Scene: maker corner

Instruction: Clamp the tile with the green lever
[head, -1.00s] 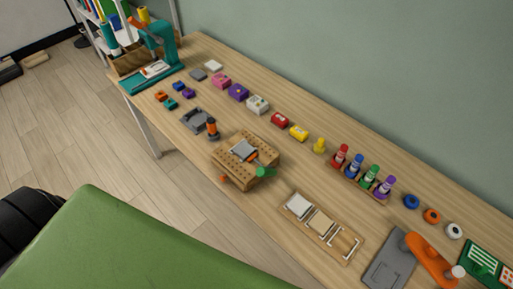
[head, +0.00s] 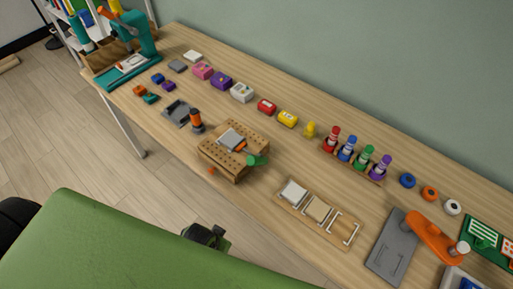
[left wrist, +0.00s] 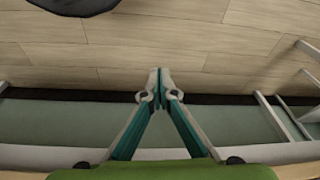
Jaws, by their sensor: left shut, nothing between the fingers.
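The wooden clamp block (head: 222,163) with rows of holes stands on the bench, left of the middle in the head view. A grey tile (head: 231,139) lies on top of it, with a small orange part at its right edge. The green lever (head: 257,160) sticks out at the block's right side; whether it presses on the tile is too small to tell. My left gripper (left wrist: 157,79) is shut and empty in the left wrist view, over the floor and away from the block. My right gripper cannot be made out.
An orange-topped cylinder (head: 196,121) and a grey tray (head: 176,112) stand left of the block. A wooden rack with tiles (head: 300,215) lies to its right. Several coloured blocks and bottles line the back. The bench front beside the block is mostly clear.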

